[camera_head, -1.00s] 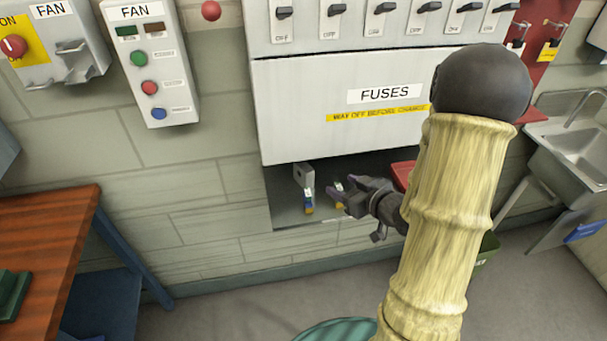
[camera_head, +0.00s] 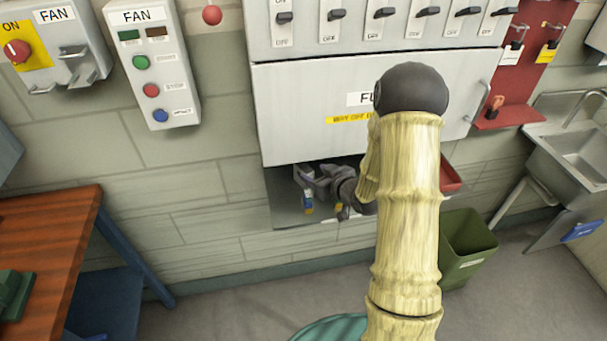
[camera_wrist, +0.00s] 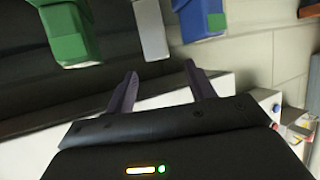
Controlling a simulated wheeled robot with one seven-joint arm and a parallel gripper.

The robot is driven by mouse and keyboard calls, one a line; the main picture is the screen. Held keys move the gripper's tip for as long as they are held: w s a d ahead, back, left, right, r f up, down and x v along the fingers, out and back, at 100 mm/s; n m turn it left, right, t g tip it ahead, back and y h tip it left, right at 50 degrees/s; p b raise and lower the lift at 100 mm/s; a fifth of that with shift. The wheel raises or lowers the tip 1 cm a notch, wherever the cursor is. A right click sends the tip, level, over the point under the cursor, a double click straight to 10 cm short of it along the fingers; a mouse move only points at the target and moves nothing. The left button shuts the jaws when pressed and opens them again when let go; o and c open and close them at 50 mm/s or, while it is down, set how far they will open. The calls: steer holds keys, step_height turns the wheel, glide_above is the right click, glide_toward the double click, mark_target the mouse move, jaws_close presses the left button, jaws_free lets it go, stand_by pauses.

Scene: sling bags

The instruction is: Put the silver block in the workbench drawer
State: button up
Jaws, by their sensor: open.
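My gripper (camera_head: 316,180) is under the white FUSES panel, at a grey recess or shelf. In the wrist view my gripper (camera_wrist: 162,75) is open, with nothing between its two fingers. Ahead of the fingers in that view is a pale grey block (camera_wrist: 151,32), which looks like the silver block. It stands between a green block (camera_wrist: 70,35) and a blue block (camera_wrist: 203,18), apart from the fingers. The head view shows small blue-and-yellow parts (camera_head: 308,203) beside the gripper; my arm hides much there. A wooden workbench (camera_head: 45,235) is at left; its drawer cannot be made out.
The FUSES panel (camera_head: 300,110) hangs close above my gripper. A red tray (camera_head: 451,178) and a green bin (camera_head: 466,245) are to the right, with a sink (camera_head: 580,150) beyond. The floor (camera_head: 230,310) between workbench and bin is largely open.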

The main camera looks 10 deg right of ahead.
mark_target(304, 167)
steer(key=shift+w+a+f+p, duration=0.1)
steer(key=shift+w+a+p, duration=0.15)
steer(key=shift+w, duration=0.2)
steer(key=p+x, duration=0.1)
steer(key=x, duration=0.3)
steer(key=shift+w, duration=0.15)
jaws_close()
